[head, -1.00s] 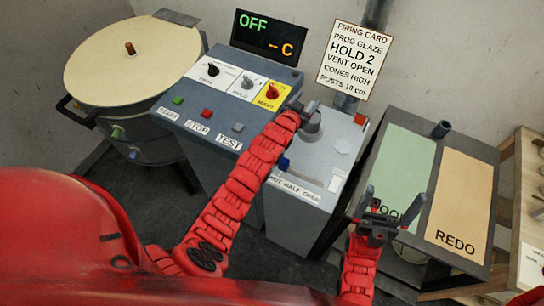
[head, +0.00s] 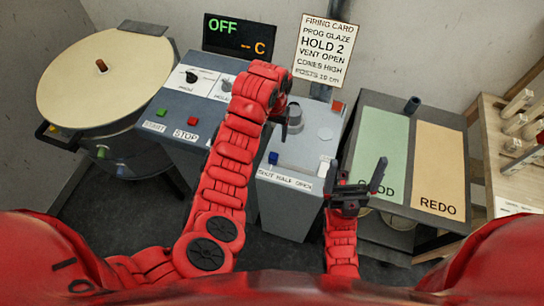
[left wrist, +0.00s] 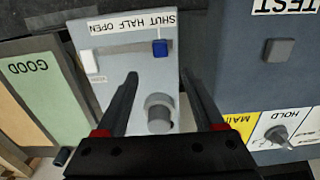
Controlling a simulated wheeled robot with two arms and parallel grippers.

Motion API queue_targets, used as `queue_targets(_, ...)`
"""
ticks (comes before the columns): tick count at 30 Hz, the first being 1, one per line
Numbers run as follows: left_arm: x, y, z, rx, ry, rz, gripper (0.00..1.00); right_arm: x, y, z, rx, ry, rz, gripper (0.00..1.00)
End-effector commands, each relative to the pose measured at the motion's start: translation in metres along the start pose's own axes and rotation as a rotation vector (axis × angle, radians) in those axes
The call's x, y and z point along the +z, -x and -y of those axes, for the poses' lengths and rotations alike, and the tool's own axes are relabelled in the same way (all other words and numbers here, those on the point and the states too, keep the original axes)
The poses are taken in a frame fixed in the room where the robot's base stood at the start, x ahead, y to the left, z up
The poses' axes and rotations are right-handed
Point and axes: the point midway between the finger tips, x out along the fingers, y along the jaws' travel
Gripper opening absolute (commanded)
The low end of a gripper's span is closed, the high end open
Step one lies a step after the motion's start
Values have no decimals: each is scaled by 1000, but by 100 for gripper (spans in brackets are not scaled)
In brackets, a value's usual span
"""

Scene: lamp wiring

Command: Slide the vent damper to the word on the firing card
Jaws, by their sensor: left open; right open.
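The firing card (head: 324,50) on the wall reads VENT OPEN. The vent damper's blue knob (head: 273,158) stands at the left end of its slot, by the word SHUT on the label strip (head: 284,179). In the left wrist view the blue knob (left wrist: 160,47) shows with the label upside down, OPEN at the far end. My left gripper (left wrist: 158,74) is open and empty, its fingers pointing toward the slot, apart from the knob. In the head view my left arm largely hides it. My right gripper (head: 358,184) is open and empty, right of the vent box.
A grey round fitting (left wrist: 159,112) rises from the vent box behind the slot. A white block (head: 322,168) sits at the slot's OPEN end. The control panel (head: 172,110) lies left; the GOOD and REDO board (head: 440,165) lies right.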

Motion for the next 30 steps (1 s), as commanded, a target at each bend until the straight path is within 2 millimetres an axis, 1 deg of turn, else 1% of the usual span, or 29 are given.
queue_targets(1, 0, -16, 1, 2, 3, 0, 70, 2, 11, 0, 0, 0, 0, 100)
queue_targets(3, 0, -33, 1, 2, 3, 0, 70, 4, 22, 1, 0, 0, 0, 100)
queue_targets(5, 0, -45, 1, 4, 3, -2, 70, 5, 30, 2, 0, 0, 0, 100)
queue_targets(6, 0, -58, 0, 3, 2, -2, 70, 7, 39, 2, 0, 0, 0, 100)
queue_targets(8, -1, -73, 0, 4, 1, -3, 70, 9, 51, 2, 0, 0, 0, 100)
queue_targets(10, 0, -76, -1, 2, 0, 3, 70, 6, 36, 2, 0, 0, 1, 100)
queue_targets(12, 1, -92, -1, 0, 0, 1, 70, 5, 30, 2, 0, 0, -1, 100)
queue_targets(16, 0, -111, -1, 1, 0, 1, 70, 4, 23, 1, 0, 0, 0, 100)
queue_targets(18, 0, -122, 0, 0, 1, 0, 70, 3, 20, 1, 0, 0, 0, 100)
queue_targets(21, -2, -132, 0, 3, 2, -1, 70, 3, 19, 1, 0, 0, 0, 100)
queue_targets(27, -2, -145, 0, 1, 1, -4, 70, 3, 16, 1, 0, 0, 0, 100)
queue_targets(30, -2, -148, 0, 0, 0, -6, 70, 3, 16, 1, 0, 0, 0, 100)
